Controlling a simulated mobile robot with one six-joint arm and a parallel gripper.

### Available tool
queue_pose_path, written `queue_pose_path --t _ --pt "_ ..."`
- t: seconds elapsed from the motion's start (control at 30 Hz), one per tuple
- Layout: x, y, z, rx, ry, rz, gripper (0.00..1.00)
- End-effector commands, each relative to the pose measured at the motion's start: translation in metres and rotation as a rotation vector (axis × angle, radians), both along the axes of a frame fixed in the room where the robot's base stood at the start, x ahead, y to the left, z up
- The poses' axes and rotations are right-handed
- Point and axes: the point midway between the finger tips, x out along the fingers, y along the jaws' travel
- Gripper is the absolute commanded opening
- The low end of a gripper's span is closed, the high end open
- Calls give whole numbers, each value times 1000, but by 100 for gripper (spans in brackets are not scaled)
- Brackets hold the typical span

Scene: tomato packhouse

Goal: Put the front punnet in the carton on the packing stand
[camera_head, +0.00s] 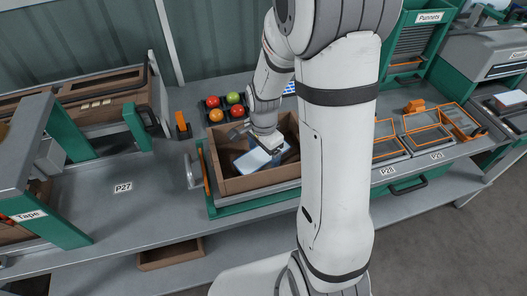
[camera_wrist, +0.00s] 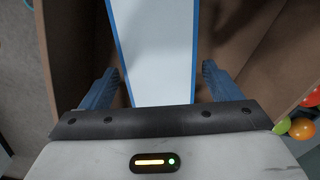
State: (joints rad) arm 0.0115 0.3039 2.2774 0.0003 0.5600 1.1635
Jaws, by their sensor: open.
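The brown carton (camera_head: 262,181) stands open on the green-edged packing stand (camera_head: 252,201); its walls also show in the wrist view (camera_wrist: 75,45). A white-topped, blue-edged box-like thing (camera_head: 251,161) lies inside the carton, tilted in the head view. It may be the front punnet, but I cannot tell for sure. My gripper (camera_head: 268,147) is down in the carton at this thing. In the wrist view my gripper (camera_wrist: 160,75) is open, with one blue finger on each side of the white top (camera_wrist: 152,45) and dark gaps beside it. The thing's underside is hidden.
A dark tray with several red, green and orange tomatoes (camera_head: 225,107) sits behind the carton. Orange-rimmed trays (camera_head: 429,139) lie to the right, past my arm. A tape frame (camera_head: 62,187) stands at the left. The counter around the P27 label (camera_head: 122,187) is clear.

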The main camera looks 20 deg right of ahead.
Motion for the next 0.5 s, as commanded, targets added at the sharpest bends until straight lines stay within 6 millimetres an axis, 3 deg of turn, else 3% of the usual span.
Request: queue_pose_path --t 0.23,0.5 --pt "1 0 15 0 -4 -1 84" --pt "1 0 72 0 -8 -1 84"
